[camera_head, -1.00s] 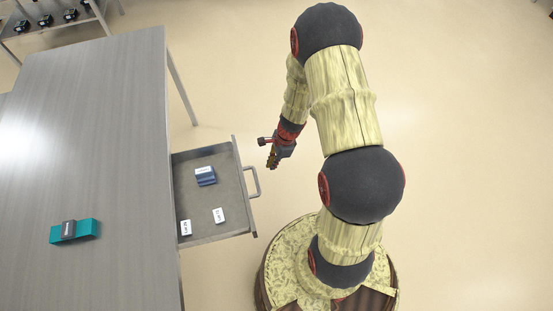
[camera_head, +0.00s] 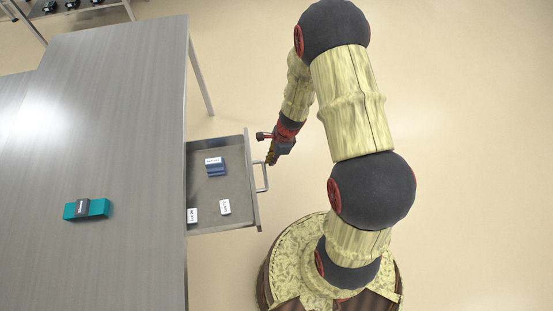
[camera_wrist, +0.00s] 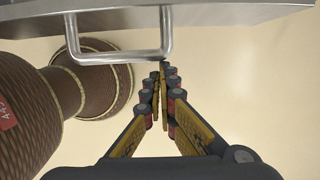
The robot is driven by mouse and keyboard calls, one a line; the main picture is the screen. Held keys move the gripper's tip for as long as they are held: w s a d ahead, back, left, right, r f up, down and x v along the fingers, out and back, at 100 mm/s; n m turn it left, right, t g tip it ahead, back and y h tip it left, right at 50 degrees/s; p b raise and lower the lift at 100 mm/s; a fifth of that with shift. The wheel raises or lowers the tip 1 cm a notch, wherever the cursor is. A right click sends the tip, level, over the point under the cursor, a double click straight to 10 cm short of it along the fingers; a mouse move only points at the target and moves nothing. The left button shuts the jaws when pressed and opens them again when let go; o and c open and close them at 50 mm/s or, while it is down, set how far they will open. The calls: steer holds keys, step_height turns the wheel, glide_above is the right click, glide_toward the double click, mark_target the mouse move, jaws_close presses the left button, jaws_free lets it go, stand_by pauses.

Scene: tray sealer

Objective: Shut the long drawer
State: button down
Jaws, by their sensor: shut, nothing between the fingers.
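The long drawer (camera_head: 222,230) is pulled out from the side of the grey table in the head view. Its bar handle (camera_head: 264,177) is on its right-hand front, and the handle (camera_wrist: 118,56) also shows close up in the wrist view. My gripper (camera_head: 271,158) is beside the drawer front, close to the far end of the handle. In the wrist view my gripper (camera_wrist: 164,70) is shut and empty, its tips close to the handle's right end. I cannot tell whether they touch it.
A blue block (camera_head: 215,168) and two white labelled boxes (camera_head: 225,207) (camera_head: 193,215) lie in the drawer. A teal block with a dark item (camera_head: 87,209) is on the table (camera_head: 110,120). Open floor (camera_head: 470,150) lies to the right.

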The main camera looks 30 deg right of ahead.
steer(key=p, duration=0.7)
glide_above(206, 176)
steer(key=d, duration=0.1)
steer(key=shift+s+d, duration=0.1)
steer(key=shift+s, duration=0.15)
